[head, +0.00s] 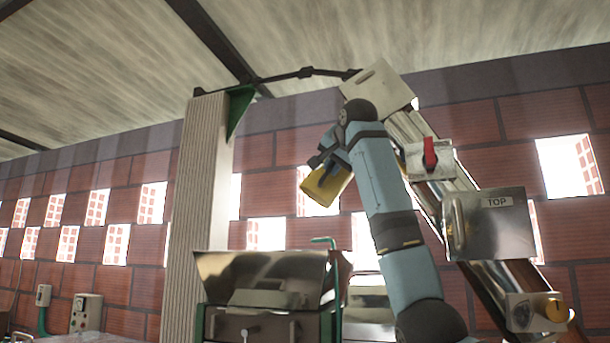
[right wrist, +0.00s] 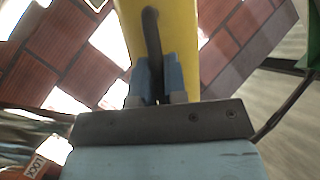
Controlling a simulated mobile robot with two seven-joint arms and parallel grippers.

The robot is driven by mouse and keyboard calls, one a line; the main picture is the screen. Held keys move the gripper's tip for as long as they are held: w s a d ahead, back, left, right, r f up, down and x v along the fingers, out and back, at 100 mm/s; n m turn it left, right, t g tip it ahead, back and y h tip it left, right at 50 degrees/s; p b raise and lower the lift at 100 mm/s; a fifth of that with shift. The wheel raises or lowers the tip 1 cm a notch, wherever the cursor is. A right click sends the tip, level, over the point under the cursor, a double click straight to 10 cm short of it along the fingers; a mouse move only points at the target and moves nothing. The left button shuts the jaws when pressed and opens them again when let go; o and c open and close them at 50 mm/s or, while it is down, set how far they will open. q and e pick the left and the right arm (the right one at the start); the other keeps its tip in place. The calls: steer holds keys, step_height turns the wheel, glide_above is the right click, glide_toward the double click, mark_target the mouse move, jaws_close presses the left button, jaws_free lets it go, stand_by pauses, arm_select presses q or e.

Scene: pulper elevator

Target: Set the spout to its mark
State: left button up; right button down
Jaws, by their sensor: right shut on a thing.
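The yellow spout (head: 325,186) hangs tilted at the upper end of the sloping metal elevator, its lower end pointing down and left. In the right wrist view the yellow spout (right wrist: 182,22) fills the top middle, with a dark curved handle (right wrist: 152,40) on it. My right gripper (head: 322,160) is at the spout in the head view. In the right wrist view the fingers of my right gripper (right wrist: 159,82) are shut on the dark handle. I cannot make out the spout's mark in either view. My left gripper is not in view.
A pale ribbed column (head: 194,210) stands left of the spout. A metal hopper (head: 262,275) stands below. Brick wall (head: 100,265) lies behind.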

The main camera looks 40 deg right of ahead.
steer(key=s+d+n+y, duration=0.3)
steer(key=s+n+y, duration=0.3)
steer(key=s+y, duration=0.1)
steer(key=shift+n+t+y+b, duration=0.4)
steer(key=shift+y+b, duration=0.05)
steer(key=shift+y, duration=0.25)
steer(key=shift+r, duration=0.15)
steer(key=c, duration=1.2)
jaws_free()
steer(key=shift+w+a, duration=0.1)
steer(key=shift+w, duration=0.1)
